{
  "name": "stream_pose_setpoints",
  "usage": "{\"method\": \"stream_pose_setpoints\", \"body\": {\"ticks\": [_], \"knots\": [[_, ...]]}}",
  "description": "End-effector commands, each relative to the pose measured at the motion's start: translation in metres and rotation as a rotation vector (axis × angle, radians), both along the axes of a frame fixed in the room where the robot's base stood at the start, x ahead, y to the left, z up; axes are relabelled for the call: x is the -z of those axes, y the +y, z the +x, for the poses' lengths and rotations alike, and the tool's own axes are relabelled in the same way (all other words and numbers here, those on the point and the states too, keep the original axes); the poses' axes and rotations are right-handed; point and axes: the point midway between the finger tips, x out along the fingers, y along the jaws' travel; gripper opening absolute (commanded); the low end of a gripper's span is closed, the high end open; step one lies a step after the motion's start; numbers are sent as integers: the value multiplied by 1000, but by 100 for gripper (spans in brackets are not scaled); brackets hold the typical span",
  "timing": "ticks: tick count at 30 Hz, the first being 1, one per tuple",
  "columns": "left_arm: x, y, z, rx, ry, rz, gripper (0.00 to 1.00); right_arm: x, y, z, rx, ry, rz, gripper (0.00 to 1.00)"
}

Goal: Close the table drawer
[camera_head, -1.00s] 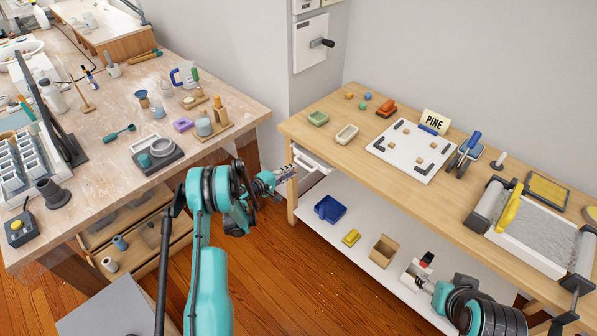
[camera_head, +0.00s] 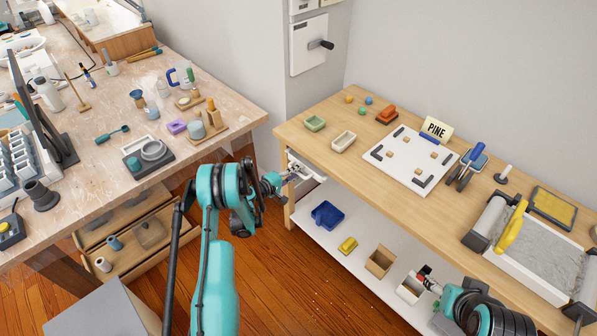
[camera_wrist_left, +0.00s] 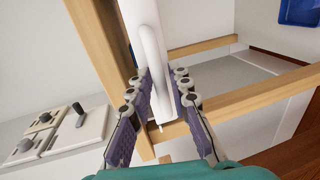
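The white table drawer (camera_head: 308,172) sits under the left end of the light wooden table (camera_head: 400,215) and sticks out partly. My left gripper (camera_head: 292,173) is at the drawer's front. In the left wrist view, a long white bar (camera_wrist_left: 148,45), seemingly the drawer's handle or front edge, runs between its two purple-padded fingers (camera_wrist_left: 163,85). The fingers stand apart on either side of it; firm contact does not show. My right gripper (camera_head: 426,279) is low by the table's lower shelf, small and partly hidden, so its fingers cannot be made out.
The lower shelf (camera_head: 336,243) holds a blue bin (camera_head: 327,214), a yellow block (camera_head: 347,245) and an open box (camera_head: 380,261). A stone-topped workbench (camera_head: 85,195) with open wooden drawers (camera_head: 140,252) stands at the left. Wooden floor lies between the tables.

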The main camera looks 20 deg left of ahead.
Motion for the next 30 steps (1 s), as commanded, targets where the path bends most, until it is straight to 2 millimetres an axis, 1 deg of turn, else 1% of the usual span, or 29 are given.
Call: {"method": "stream_pose_setpoints", "body": {"ticks": [1,2,9,11,17,22,23,24,30], "knots": [[0,0,0,0,0,0,4,0,0,0,0,0,0,58],[0,0,0,0,0,0,0,0,0,0,0,0,0,58],[0,-1,2,1,1,0,0,0,0,0,0,0,0,58],[0,-3,6,2,1,1,0,0,0,0,0,0,0,58],[1,-16,35,3,1,1,0,0,0,0,0,0,0,58],[1,-15,35,1,1,1,0,0,0,0,0,0,0,58],[1,-15,35,1,1,1,17,0,0,0,0,0,0,58],[1,-15,35,1,1,1,20,0,0,0,0,0,0,58],[0,-15,35,1,1,0,20,0,0,0,0,0,0,58]]}}
